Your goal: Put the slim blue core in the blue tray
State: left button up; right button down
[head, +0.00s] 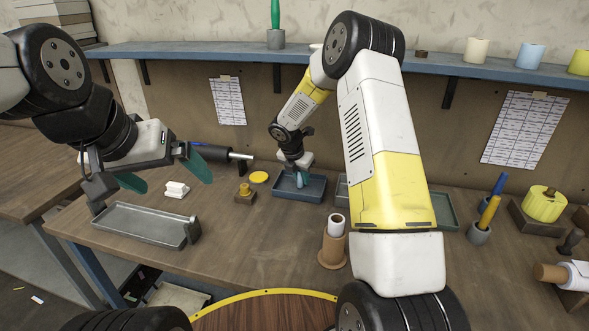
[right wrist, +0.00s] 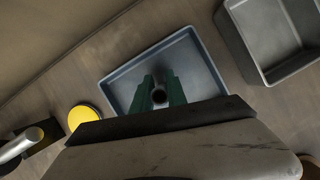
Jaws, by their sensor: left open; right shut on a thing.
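The slim blue core (head: 299,181) stands roughly upright between the fingers of my right gripper (head: 297,172) in the head view. My left gripper (head: 164,172) is open and empty above the grey metal tray.
The grey metal tray (head: 140,223) lies at the front left, near a white piece (head: 176,190). A brown stand (head: 331,253) holding a white roll is in front.

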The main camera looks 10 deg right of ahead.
jog(key=shift+f, duration=0.1)
jog(key=c, duration=1.3)
grip_release()
jog(key=s+r+m, duration=0.3)
jog(key=s+r, duration=0.3)
jog(key=r, duration=0.4)
jog(key=s+r+m, duration=0.3)
jog(key=s+r, duration=0.2)
jog(key=r, duration=0.5)
jog(key=s+r+m+t+y, duration=0.1)
jog(key=s+r+m, duration=0.1)
jog(key=s+m, duration=0.5)
jog(key=s+r+m+t+y, duration=0.1)
jog(key=s+r+m+y, duration=0.1)
jog(key=s+m, duration=0.5)
jog(key=s+r+m+y, duration=0.2)
jog(key=s+r+m, duration=0.2)
jog(key=s+m, duration=0.3)
jog(key=shift+s+a+t, duration=0.15)
jog(key=shift+s+t, duration=0.25)
jog(key=shift+s, duration=1.9)
